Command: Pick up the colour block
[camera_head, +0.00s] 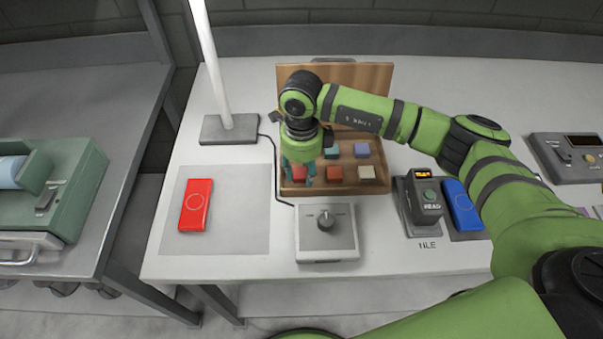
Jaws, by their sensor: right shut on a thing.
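A wooden tray (349,187) with a raised lid (376,78) stands at the back middle of the white table and holds small colour blocks. A teal block (331,152), a purple block (362,150), an orange-red block (335,173) and a beige block (367,172) show in it. My right gripper (298,178) points down at the tray's left front part. Its teal fingers are shut on a red block (299,171), partly hidden by them. I cannot tell whether that block touches the tray floor. My left gripper is not in view.
A grey control box with a knob (326,233) stands in front of the tray. A white pole on a grey base (229,128) stands left. A red flat case (195,205) lies on a grey mat (247,218). A dark device (425,198) and blue case (462,205) are right.

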